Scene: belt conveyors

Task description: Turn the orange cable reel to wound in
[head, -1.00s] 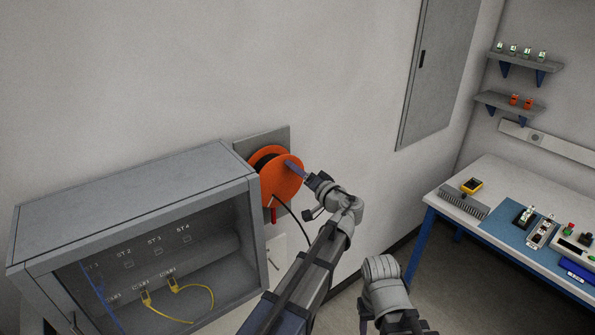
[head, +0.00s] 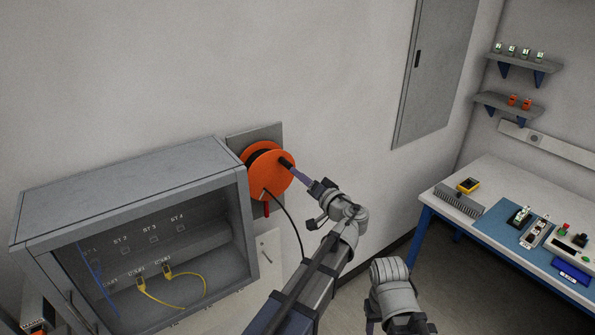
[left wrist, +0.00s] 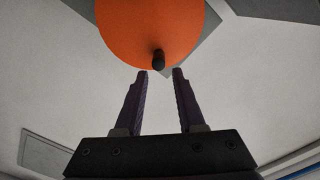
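The orange cable reel (head: 268,180) is mounted on a grey wall plate, with a black crank knob (head: 286,162) on its face at the upper right. A dark cable (head: 292,222) hangs from it, curving down to the right. My left gripper (head: 294,170) is in front of the knob. In the left wrist view the reel (left wrist: 140,28) fills the top. There my left gripper (left wrist: 160,73) is open, its fingertips spread to either side and just short of the knob (left wrist: 158,60), nothing between them. My right gripper is not in view.
A grey cabinet (head: 120,180) with a clear front and yellow cables inside juts out just left of the reel. A red item (head: 267,209) shows below the reel. A workbench (head: 452,197) stands at the right.

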